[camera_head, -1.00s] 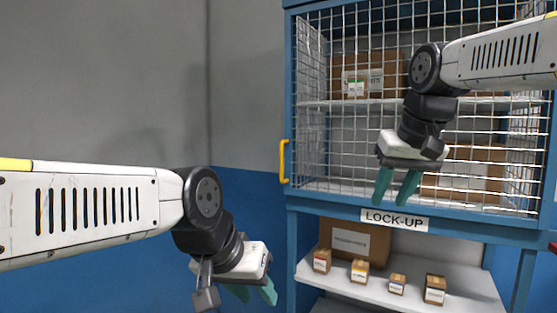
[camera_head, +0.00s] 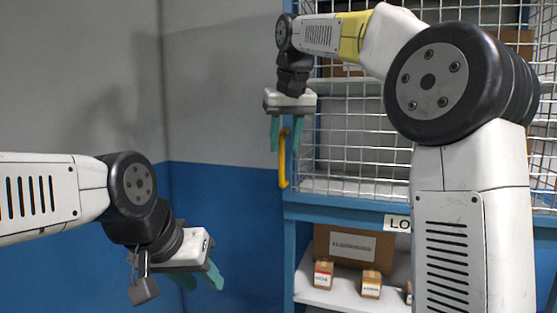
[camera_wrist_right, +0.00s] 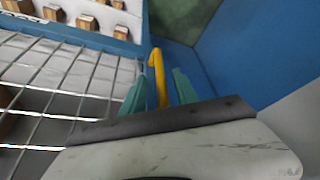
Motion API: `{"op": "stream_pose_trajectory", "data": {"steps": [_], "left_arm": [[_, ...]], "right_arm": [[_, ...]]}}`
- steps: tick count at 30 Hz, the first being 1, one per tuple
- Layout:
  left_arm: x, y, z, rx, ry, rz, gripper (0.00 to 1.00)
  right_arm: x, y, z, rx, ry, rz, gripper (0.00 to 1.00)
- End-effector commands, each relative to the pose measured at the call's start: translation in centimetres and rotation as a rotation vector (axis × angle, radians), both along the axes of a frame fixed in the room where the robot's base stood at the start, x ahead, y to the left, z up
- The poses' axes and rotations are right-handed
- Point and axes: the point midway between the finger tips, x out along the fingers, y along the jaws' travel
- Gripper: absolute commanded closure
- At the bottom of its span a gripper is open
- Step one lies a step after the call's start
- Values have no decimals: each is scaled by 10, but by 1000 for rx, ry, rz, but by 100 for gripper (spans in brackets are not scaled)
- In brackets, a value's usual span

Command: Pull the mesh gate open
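The wire mesh gate (camera_head: 345,148) in its blue frame appears shut, partly hidden behind my right arm. Its yellow handle (camera_head: 282,165) is an upright bar at the gate's left edge. My right gripper (camera_head: 286,145) points down at the handle, with its green fingers apart. In the right wrist view, the handle (camera_wrist_right: 158,75) lies between the two fingers (camera_wrist_right: 160,92), with gaps showing beside it. My left gripper (camera_head: 202,280) is open and empty, low and left of the cabinet.
Below the gate, a shelf (camera_head: 345,296) holds a large cardboard box (camera_head: 350,246) and small boxes (camera_head: 323,274). A partly hidden label (camera_head: 397,224) is on the cabinet rail. A grey and blue wall stands at the left, with free room before it.

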Motion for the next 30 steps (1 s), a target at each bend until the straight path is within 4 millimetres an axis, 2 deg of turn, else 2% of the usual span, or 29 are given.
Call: {"op": "stream_pose_trajectory", "data": {"steps": [3, 9, 20, 26, 30], "left_arm": [[0, 0, 0, 0, 0, 0, 64], [0, 0, 0, 0, 0, 0, 64], [0, 0, 0, 0, 0, 0, 64], [0, 0, 0, 0, 0, 0, 64], [0, 0, 0, 0, 0, 0, 64]], "right_arm": [[7, 2, -20, -2, 4, 0, 64], [17, 5, -44, -2, 3, 0, 64], [20, 6, -50, 0, 0, 0, 64], [20, 6, -50, 0, 0, 0, 99], [20, 6, -50, 0, 0, 0, 100]]}}
